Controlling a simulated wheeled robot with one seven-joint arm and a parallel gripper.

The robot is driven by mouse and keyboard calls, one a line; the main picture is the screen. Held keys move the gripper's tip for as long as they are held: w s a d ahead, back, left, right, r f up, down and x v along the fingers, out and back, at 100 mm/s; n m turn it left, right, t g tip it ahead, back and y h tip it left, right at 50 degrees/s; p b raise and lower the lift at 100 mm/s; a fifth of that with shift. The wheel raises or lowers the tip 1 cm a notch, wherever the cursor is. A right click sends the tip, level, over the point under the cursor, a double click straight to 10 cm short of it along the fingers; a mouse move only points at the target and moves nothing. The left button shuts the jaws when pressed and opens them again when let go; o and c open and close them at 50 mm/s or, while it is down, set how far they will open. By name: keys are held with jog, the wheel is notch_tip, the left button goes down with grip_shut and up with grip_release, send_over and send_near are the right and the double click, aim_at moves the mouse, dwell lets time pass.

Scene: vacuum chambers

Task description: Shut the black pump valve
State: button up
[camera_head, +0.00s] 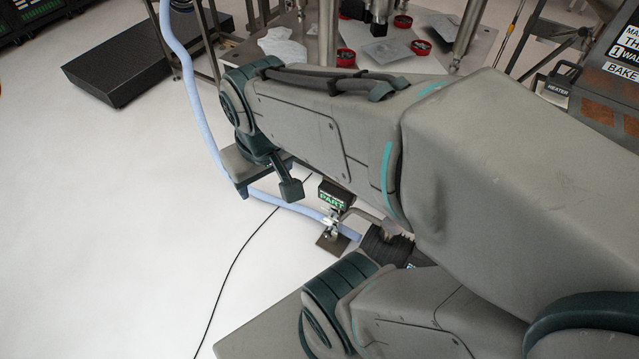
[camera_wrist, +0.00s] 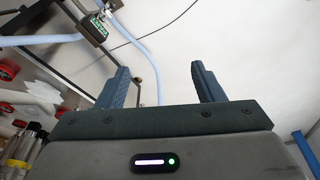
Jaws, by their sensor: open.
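My gripper (camera_wrist: 162,82) shows in the wrist view with its two dark fingers wide apart and nothing between them. In the head view my arm's wrist end hangs over the pale floor, left of a small black box with green "PART" lettering (camera_head: 334,196). This box also shows in the wrist view (camera_wrist: 97,29), at the upper left, apart from the fingers. Below the box in the head view is a bright metal fitting (camera_head: 332,222) by the blue hose (camera_head: 290,207). I cannot clearly pick out the black valve or its handle; my arm hides part of this area.
A ribbed black unit (camera_head: 385,246) sits right of the fitting, partly covered by my arm. A metal table (camera_head: 425,62) with red-rimmed parts stands behind. A black slab (camera_head: 135,65) lies at the upper left. A thin black cable crosses the otherwise open floor.

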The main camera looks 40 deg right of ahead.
aim_at(327, 236)
jog(key=w+d+f+n+g+h+b, duration=0.3)
jog(key=f+b, duration=0.5)
jog(key=f, duration=0.7)
jog(key=w+d+f+n+g+h+b, duration=0.25)
jog(key=w+d+f+h+b, duration=0.35)
jog(key=f, duration=0.8)
jog(key=w+d+f+n+g+h+b, duration=0.2)
jog(key=w+d+f+n+b, duration=0.15)
jog(key=f+b, duration=0.85)
jog(key=w+d+f+n+t+h+b, duration=0.15)
jog(key=f+n+t+b, duration=0.3)
jog(key=f, duration=1.05)
jog(key=d+f+n+t+h+b, duration=0.25)
jog(key=f+n+b, duration=0.3)
jog(key=f, duration=0.85)
jog(key=d+f+n+t+h+b, duration=0.15)
jog(key=f+n+t+b, duration=0.35)
jog(key=f, duration=1)
jog(key=shift+n+g, duration=0.25)
jog(key=shift+n, duration=0.05)
jog(key=b+x, duration=0.1)
jog(key=x, duration=0.4)
jog(key=b+x, duration=0.2)
jog(key=x, duration=0.4)
jog(key=shift+w, duration=0.3)
jog(key=shift+w+d, duration=0.2)
jog(key=shift+d, duration=0.3)
jog(key=shift+r, duration=0.1)
jog(key=c, duration=1)
